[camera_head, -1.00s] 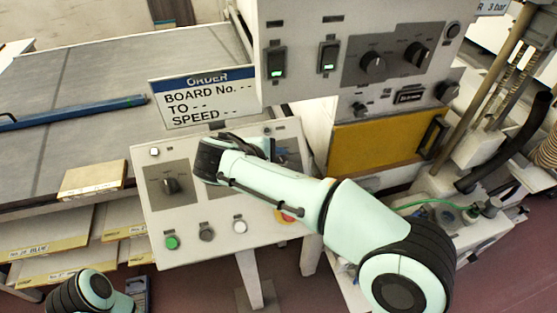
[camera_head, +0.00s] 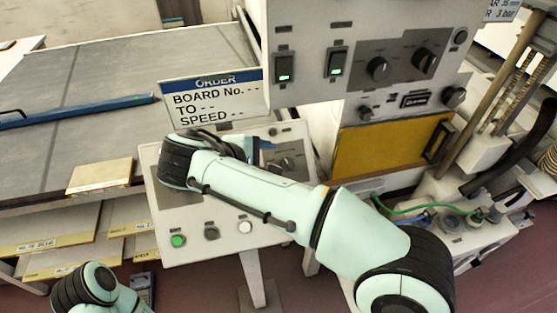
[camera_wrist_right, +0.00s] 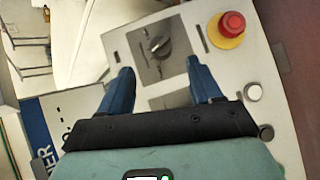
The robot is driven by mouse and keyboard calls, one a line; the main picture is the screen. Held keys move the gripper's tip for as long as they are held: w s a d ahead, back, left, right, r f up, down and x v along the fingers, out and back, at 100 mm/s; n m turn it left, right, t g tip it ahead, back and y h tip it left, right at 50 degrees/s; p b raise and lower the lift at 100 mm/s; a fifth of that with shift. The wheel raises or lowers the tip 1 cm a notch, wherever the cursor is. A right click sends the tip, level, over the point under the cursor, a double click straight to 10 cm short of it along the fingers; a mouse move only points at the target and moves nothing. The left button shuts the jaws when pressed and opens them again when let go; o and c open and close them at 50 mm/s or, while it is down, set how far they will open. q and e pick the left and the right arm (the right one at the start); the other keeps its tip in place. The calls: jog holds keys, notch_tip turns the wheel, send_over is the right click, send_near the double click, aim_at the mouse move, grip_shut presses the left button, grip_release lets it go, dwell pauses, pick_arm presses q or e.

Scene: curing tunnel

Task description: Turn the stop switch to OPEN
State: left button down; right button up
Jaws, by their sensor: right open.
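A sloping control panel (camera_head: 200,252) carries rotary switches. One black rotary knob (camera_head: 288,163) on a dark plate shows right of my right wrist. In the right wrist view a black knob (camera_wrist_right: 157,45) on a dark plate lies just beyond the fingertips, apart from them. Another dark plate (camera_wrist_right: 176,99) lies between the fingers. Labels are too small to read, so I cannot tell which is the stop switch. My right gripper (camera_wrist_right: 158,70) is open and empty above the panel; its wrist hides much of the panel in the head view. My left gripper is not in view.
A red mushroom button (camera_wrist_right: 231,25) on yellow sits beside the knob. Green (camera_head: 178,240), grey and white buttons line the panel's lower edge. The order sign (camera_head: 212,98) stands behind the panel. An upper switch cabinet (camera_head: 300,35) overhangs at the back.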

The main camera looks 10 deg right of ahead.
jog(key=v, duration=0.5)
jog(key=shift+s+a+r+p, duration=0.1)
jog(key=shift+p, duration=0.3)
